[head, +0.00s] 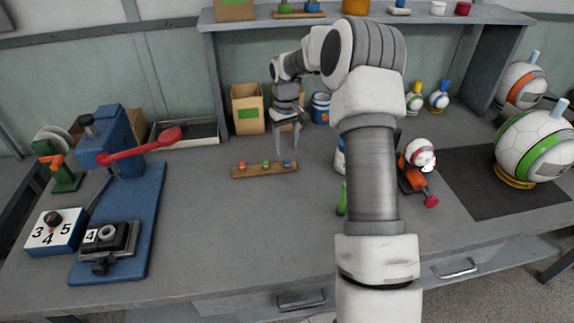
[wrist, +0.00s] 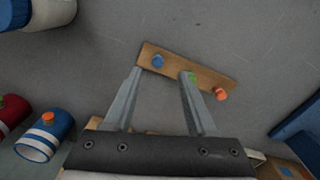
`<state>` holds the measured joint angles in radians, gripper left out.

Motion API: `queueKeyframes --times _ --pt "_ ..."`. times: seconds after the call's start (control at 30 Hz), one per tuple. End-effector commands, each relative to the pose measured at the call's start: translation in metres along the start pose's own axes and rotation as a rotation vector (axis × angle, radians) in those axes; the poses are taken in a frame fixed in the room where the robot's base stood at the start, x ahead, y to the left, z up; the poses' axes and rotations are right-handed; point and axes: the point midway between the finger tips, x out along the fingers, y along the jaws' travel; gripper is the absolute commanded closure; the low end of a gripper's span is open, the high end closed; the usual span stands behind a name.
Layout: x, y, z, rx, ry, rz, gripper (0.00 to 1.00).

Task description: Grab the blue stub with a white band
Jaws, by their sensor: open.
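A wooden strip (head: 250,172) lies on the bench with three small stubs in a row. The blue stub (head: 287,163) is at its right end in the head view, beside a green and an orange one. In the wrist view the blue stub (wrist: 157,61) stands at the strip's left end, just beyond and between my fingertips; a white band on it is too small to make out. My gripper (head: 287,136) points down, open and empty, above the bench just behind the strip. In the wrist view my gripper (wrist: 162,73) shows both fingers apart, touching no stub.
The green stub (wrist: 193,77) is near my right fingertip in the wrist view. A blue can with white stripes (head: 321,108) and a cardboard box (head: 247,108) stand behind. A blue press (head: 119,150) is at left, balls at right. Bench front of the strip is clear.

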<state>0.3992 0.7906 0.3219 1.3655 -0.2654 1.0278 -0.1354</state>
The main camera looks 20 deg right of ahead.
Motion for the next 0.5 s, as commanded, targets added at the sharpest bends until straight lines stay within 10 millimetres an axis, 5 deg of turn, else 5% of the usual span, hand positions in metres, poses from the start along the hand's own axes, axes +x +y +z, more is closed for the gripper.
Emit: queueKeyframes --times 0.5 --pt "0.052 0.004 -0.002 0.0 0.0 0.0 0.43"
